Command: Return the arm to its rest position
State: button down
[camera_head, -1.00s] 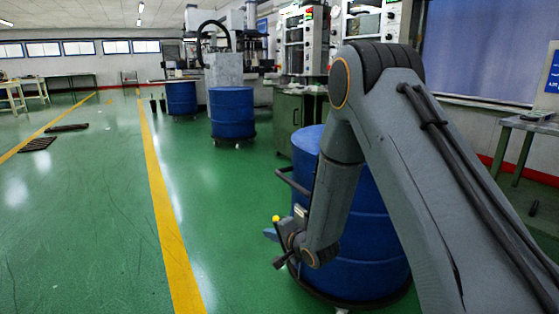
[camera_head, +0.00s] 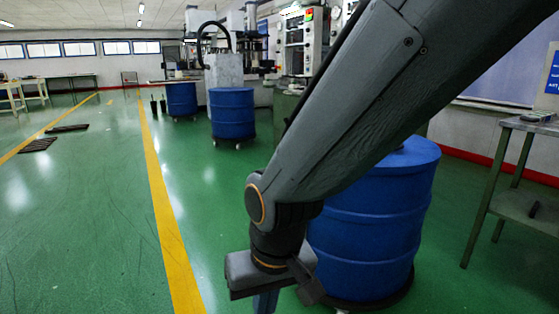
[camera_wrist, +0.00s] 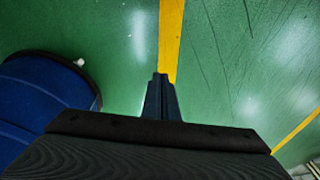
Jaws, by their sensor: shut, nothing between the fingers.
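My arm reaches down from the upper right of the head view, in front of a blue drum. My gripper (camera_head: 266,302) points down at the bottom of that view, its tips cut off by the frame edge. In the wrist view my gripper (camera_wrist: 161,78) shows as two dark fingers held together, with nothing between them.
The near blue drum (camera_head: 372,225) stands just right of my wrist, also at the left of the wrist view (camera_wrist: 40,98). Another blue drum (camera_head: 232,114) stands farther back. A table (camera_head: 522,125) is at the right. The floor left of the yellow line (camera_head: 163,205) is mostly clear.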

jog(key=s+d+r+n+g, duration=0.2)
jog(key=s, duration=0.5)
jog(key=d+r+m+p, duration=0.3)
jog(key=d+r+p, duration=0.7)
jog(key=r+p, duration=0.3)
jog(key=d+r+m+h+p, duration=0.1)
jog(key=d+r+m+p, duration=0.2)
jog(key=d+r+p, duration=0.7)
notch_tip(320, 180, up, 3)
jog(key=p, duration=0.8)
jog(key=shift+h, duration=0.3)
